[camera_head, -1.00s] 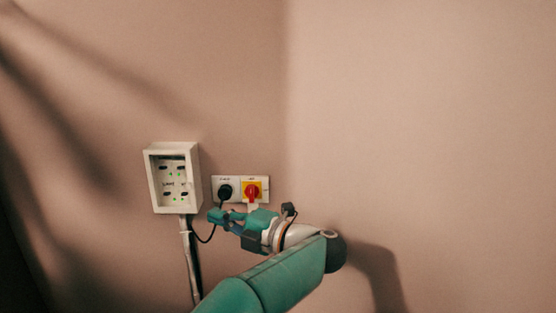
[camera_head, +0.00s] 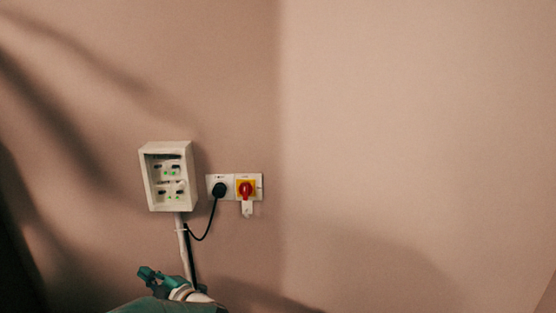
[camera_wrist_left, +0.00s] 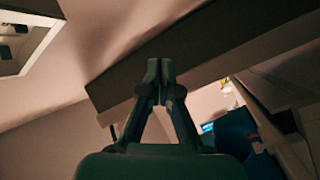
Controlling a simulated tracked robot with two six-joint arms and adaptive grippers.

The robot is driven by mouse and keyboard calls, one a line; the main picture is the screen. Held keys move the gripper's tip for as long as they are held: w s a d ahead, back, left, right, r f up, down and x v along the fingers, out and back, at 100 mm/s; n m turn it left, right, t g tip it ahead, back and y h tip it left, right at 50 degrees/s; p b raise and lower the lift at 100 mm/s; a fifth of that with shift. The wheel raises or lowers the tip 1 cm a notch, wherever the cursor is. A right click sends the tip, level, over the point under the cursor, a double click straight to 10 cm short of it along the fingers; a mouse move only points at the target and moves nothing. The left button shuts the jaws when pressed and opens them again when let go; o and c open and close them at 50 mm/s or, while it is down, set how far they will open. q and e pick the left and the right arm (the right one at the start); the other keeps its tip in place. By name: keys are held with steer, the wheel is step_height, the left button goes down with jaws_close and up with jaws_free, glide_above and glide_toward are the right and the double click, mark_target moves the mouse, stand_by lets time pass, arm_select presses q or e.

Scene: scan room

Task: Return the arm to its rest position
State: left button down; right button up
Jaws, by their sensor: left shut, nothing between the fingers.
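My left gripper (camera_head: 150,275) shows low in the head view, below the white wall box and apart from the wall fittings. In the left wrist view my left gripper (camera_wrist_left: 160,72) has its fingertips together with nothing between them. My left arm (camera_head: 170,306) comes in at the bottom edge, mostly cut off by the frame. My right gripper is in neither view.
A white wall box (camera_head: 146,180) with switches and green lights hangs on the wall. Right of it are a black plug (camera_head: 219,189) with a cable and a red rotary switch (camera_head: 246,189) on yellow. The wall to the right is bare.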

arm_select(q)
step_height(320, 180, down, 14)
steer(key=s+m+t+h, duration=0.2)
steer(key=m+h, duration=0.4)
steer(key=m, duration=0.1)
steer(key=s+d+f+m+g+h, duration=0.3)
steer(key=s+d+f+m+h, duration=0.4)
steer(key=s+f, duration=0.55)
steer(key=s+d+f+m+g+h, duration=0.3)
steer(key=s+d, duration=0.3)
steer(key=s, duration=0.4)
steer(key=s+d+f+m+g+h, duration=0.3)
steer(key=s+d, duration=0.4)
steer(key=s, duration=0.4)
steer(key=shift+s+d+g+h, duration=0.15)
steer(key=shift+g+h, duration=0.25)
steer(key=shift+g, duration=0.5)
steer(key=shift+s, duration=0.1)
